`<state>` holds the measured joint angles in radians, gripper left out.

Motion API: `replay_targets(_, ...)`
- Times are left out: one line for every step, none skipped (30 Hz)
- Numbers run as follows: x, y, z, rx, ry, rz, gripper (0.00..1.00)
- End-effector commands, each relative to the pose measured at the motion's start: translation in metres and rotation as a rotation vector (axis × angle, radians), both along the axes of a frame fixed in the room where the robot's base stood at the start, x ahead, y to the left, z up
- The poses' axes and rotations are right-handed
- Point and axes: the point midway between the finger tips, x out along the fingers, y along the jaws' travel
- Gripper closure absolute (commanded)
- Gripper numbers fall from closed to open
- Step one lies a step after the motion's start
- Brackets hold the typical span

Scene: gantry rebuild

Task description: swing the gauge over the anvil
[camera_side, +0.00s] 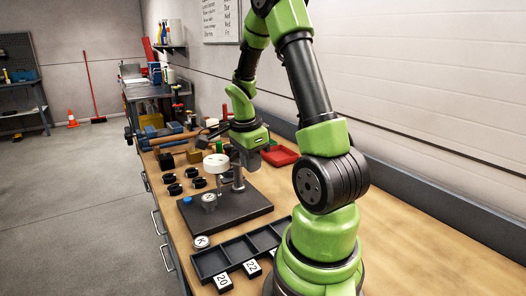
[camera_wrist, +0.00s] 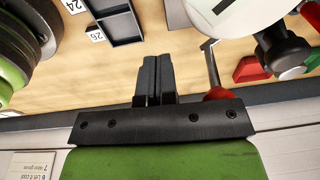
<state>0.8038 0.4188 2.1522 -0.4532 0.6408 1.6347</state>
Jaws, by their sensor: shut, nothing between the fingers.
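The gauge (camera_side: 216,163), a white round head on a metal post, stands over a dark base plate (camera_side: 238,208) in the side view. Its white face also shows at the top of the wrist view (camera_wrist: 222,12), partly cut off. A short round grey piece (camera_side: 208,199), which may be the anvil, stands on the plate in front of the gauge. My gripper (camera_wrist: 158,60) is shut and empty in the wrist view, apart from the gauge face. In the side view it is close behind the gauge, its fingertips hard to make out.
A black compartment tray (camera_side: 240,250) with number tags lies in front of the plate. Several black round parts (camera_side: 174,189) lie left of the gauge. A red tray (camera_side: 280,156) sits behind, by the wall. The bench's right front is clear.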

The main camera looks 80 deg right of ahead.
Motion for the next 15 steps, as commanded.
replay_targets(-0.0057, 0.0079, -0.0095, 0.037, 0.036, 0.003, 1.0)
replay_targets(-0.0055, 0.0081, -0.0094, 0.037, 0.035, 0.002, 1.0)
replay_targets(-0.0054, 0.0081, -0.0094, 0.037, 0.036, 0.001, 1.0)
replay_targets(-0.0055, 0.0081, -0.0094, 0.037, 0.035, 0.001, 1.0)
replay_targets(-0.0056, 0.0081, -0.0094, 0.037, 0.036, 0.0, 1.0)
replay_targets(-0.0057, 0.008, -0.0094, 0.037, 0.036, -0.001, 1.0)
replay_targets(-0.0057, 0.0079, -0.0094, 0.037, 0.036, -0.001, 1.0)
replay_targets(-0.0057, 0.0079, -0.0094, 0.037, 0.036, -0.002, 1.0)
replay_targets(-0.0058, 0.0079, -0.0095, 0.037, 0.036, -0.002, 1.0)
replay_targets(-0.0057, 0.0079, -0.0094, 0.037, 0.035, -0.003, 1.0)
replay_targets(-0.0056, 0.0079, -0.0094, 0.037, 0.035, -0.003, 1.0)
replay_targets(-0.0053, 0.0081, -0.0095, 0.037, 0.035, -0.003, 1.0)
replay_targets(-0.0047, 0.0084, -0.0094, 0.037, 0.035, -0.003, 1.0)
replay_targets(-0.004, 0.0087, -0.0094, 0.037, 0.035, -0.003, 1.0)
replay_targets(-0.0028, 0.0092, -0.0094, 0.036, 0.035, -0.002, 1.0)
